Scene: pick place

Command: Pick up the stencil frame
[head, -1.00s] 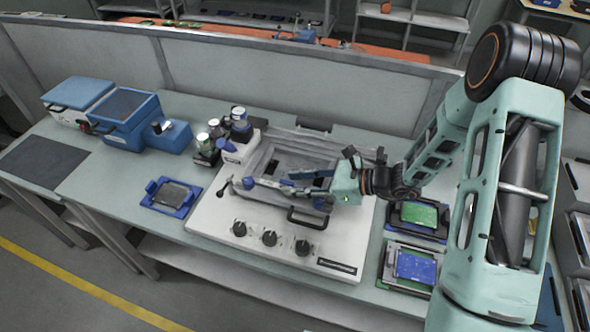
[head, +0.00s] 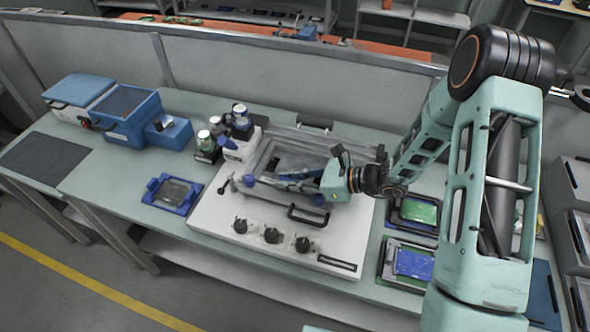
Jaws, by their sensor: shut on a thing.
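The stencil frame (head: 258,156) is a grey rectangular frame with a dark opening, on top of the white printer (head: 215,220) in the middle of the bench. My gripper (head: 284,181) reaches in from the right, low over the frame's front part. Its fingers point left and are shut on the frame; the exact contact is small and partly hidden by the gripper body. I cannot tell whether the frame is clear of the printer.
Black handles stand at the printer's back (head: 315,122) and front (head: 308,214), with several dark knobs along its front. Jars (head: 240,118) stand behind left. A blue tray (head: 172,194) lies left; trays with a green board (head: 419,211) and blue board (head: 414,263) lie right.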

